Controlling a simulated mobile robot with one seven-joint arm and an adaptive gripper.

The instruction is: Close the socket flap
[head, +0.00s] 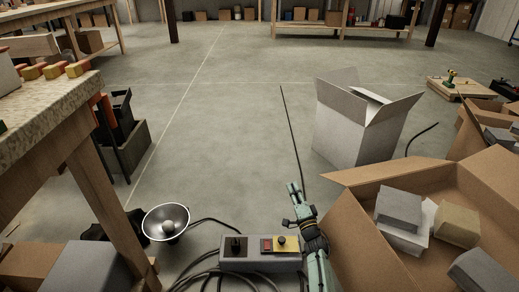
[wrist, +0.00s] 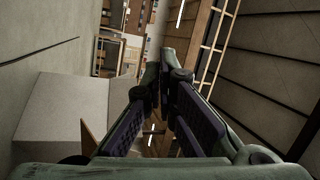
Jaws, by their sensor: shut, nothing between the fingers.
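A grey socket box (head: 246,266) lies on the floor at the bottom centre of the head view. It carries a black plug or knob at its left, a small red switch in the middle and a yellow socket part (head: 287,250) at its right. The flap's own outline and angle are too small to tell. My teal gripper (head: 293,188) is just right of and beyond the box in the picture, apart from the yellow part. In the wrist view its fingers (wrist: 158,72) come together at the tips, shut and empty. The socket box does not show there.
An open cardboard box (head: 350,205) with grey and tan blocks stands close on my right. A white open carton (head: 345,130) is behind it. A metal lamp (head: 166,222) and black cables lie left of the socket box. A wooden workbench (head: 85,150) stands at left. The middle floor is clear.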

